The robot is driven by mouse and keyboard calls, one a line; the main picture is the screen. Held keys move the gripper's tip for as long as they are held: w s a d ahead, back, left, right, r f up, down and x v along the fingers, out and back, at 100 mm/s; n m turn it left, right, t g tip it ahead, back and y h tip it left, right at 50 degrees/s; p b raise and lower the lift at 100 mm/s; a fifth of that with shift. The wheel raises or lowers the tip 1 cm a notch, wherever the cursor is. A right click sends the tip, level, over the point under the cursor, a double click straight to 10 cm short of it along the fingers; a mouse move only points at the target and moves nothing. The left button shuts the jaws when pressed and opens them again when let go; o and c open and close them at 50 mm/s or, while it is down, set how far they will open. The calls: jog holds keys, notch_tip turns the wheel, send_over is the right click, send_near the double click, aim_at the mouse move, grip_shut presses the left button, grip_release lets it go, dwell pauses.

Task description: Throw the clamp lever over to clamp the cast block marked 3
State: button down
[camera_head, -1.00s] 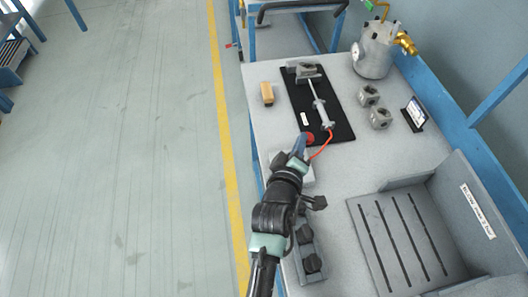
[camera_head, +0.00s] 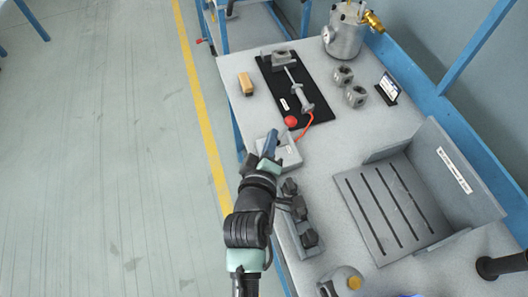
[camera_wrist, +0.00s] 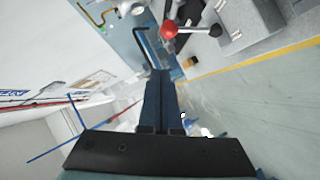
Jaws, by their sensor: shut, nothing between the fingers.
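A clamp with a grey body and rod (camera_head: 304,104) lies along a black plate (camera_head: 313,97). A red ball knob (camera_head: 290,121) sits by its near end, with a curved orange-red piece beside it. In the wrist view the red ball (camera_wrist: 168,29) is on a short metal rod. A grey cast block (camera_head: 284,58) sits at the plate's far end, at the rod's tip. Two more cast blocks (camera_head: 343,75) (camera_head: 356,95) stand to the right. No number is readable on any. My gripper (camera_head: 271,136) is shut and empty, below left of the ball and apart from it.
A pale box (camera_head: 287,153) lies under my gripper. A slotted grey tray (camera_head: 395,210) and a metal tank (camera_head: 345,35) stand to the right.

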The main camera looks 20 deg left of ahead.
jog(key=shift+v, duration=2.35)
jog(key=shift+r, duration=0.15)
jog(key=w+d+r+m+t, duration=0.2)
jog(key=w+r+m+t, duration=0.1)
jog(key=r, duration=1)
jog(key=w+d+r+m+t, duration=0.1)
jog(key=w+r+m+t, duration=0.25)
jog(key=r, duration=0.95)
jog(key=s+d+r+m+t, duration=0.1)
jog(key=s+r, duration=0.3)
jog(key=r, duration=0.5)
jog(key=s+d+r+m+t, duration=0.2)
jog(key=s+r+m+t, duration=0.1)
jog(key=r, duration=0.6)
jog(key=s+d+r+m+t+h, duration=0.1)
jog(key=s+r, duration=0.4)
jog(key=r, duration=0.5)
jog(key=shift+d+m+t, duration=0.55)
jog(key=shift+m+t, duration=0.1)
jog(key=shift+m, duration=0.3)
jog(key=shift+w, duration=0.1)
